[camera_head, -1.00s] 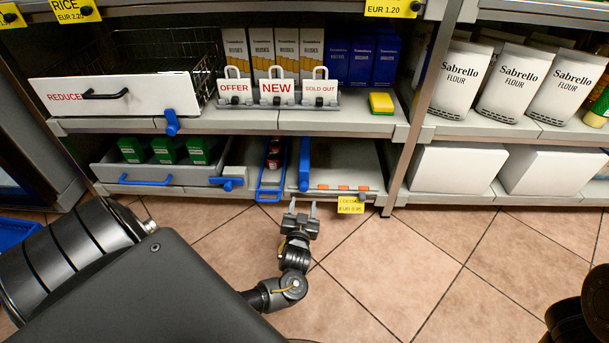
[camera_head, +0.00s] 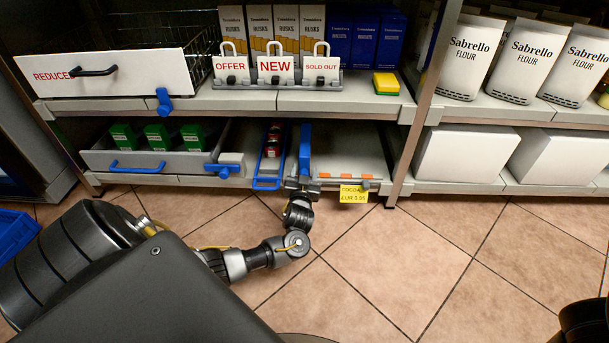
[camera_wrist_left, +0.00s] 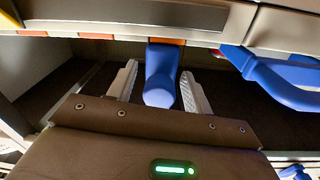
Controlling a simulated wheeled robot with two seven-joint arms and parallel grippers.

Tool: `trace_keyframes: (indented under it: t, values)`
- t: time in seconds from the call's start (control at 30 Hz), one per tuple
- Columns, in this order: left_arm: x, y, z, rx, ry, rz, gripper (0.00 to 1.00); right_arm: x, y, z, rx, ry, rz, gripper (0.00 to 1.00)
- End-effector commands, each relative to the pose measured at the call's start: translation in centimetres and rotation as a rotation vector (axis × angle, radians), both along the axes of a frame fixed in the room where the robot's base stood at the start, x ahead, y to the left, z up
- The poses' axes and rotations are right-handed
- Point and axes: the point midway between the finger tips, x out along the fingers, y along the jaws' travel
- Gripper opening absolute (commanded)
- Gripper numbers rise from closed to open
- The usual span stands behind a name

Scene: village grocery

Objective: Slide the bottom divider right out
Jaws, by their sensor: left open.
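The bottom divider (camera_head: 305,148) is a blue upright strip on the bottom shelf, right of the blue-framed tray. Its blue rounded front end (camera_wrist_left: 160,88) shows in the left wrist view. My left gripper (camera_head: 299,184) is at the shelf's front edge, at the divider's front end. In the left wrist view my left gripper (camera_wrist_left: 160,76) is open, with one pale finger on each side of the blue end. Small gaps show between the fingers and the blue end. My right gripper is not in view.
The blue-framed tray (camera_head: 268,165) with red tins is close left of the divider. A grey drawer (camera_head: 180,160) with green boxes stands further left. The bare shelf right of the divider has orange strips (camera_head: 350,176) and a yellow cocoa label (camera_head: 353,194). The tiled floor in front is clear.

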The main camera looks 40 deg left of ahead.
Motion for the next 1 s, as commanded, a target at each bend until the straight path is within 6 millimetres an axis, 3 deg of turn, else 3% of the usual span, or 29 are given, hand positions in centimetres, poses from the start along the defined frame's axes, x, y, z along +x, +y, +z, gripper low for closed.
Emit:
trace_keyframes:
  t: [0.43, 0.8, 1.0]
  values:
    - [0.92, 0.63, 0.05, -0.001, 0.001, 0.000, 0.50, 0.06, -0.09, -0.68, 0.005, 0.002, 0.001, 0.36]
    - [0.92, 0.59, 0.01, -0.001, 0.001, -0.001, 0.02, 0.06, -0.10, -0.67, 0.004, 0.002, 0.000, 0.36]
    - [0.87, 0.59, 0.06, -0.001, 0.002, 0.003, 0.00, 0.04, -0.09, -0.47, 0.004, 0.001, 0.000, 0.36]
